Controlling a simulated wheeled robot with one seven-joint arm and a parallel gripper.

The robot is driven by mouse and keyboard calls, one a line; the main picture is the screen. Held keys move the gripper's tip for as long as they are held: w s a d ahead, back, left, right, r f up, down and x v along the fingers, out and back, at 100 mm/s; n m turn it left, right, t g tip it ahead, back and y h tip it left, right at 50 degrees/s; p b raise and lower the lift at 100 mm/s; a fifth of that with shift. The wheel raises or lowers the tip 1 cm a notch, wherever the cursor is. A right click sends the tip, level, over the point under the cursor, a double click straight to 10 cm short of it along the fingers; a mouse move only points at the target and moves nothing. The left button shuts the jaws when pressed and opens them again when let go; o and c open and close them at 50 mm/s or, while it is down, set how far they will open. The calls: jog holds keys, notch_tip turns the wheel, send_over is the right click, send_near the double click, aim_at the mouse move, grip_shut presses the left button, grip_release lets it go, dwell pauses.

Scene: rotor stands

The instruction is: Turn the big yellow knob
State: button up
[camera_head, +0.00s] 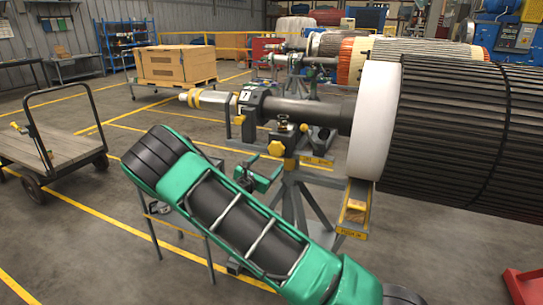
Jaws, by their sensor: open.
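The big yellow knob (276,148) sits on the near side of the nearest rotor stand (290,185), just below the shaft. It is in plain view with nothing in front of it. A smaller yellow knob (304,127) shows to its right. My green and black arm reaches from the bottom right up to the left, in front of and below the stand.
A large dark ribbed rotor (460,130) with a white end collar fills the right, its shaft (300,110) running left above the knob. A flat cart (50,150) stands at left. Open floor lies between.

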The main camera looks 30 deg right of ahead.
aim_at(275, 151)
jog(key=shift+n+t, duration=0.3)
jog(key=shift+n, duration=0.2)
jog(key=x, duration=0.7)
jog(key=w+x, duration=0.1)
jog(key=x, duration=0.2)
jog(key=shift+w+a, duration=0.2)
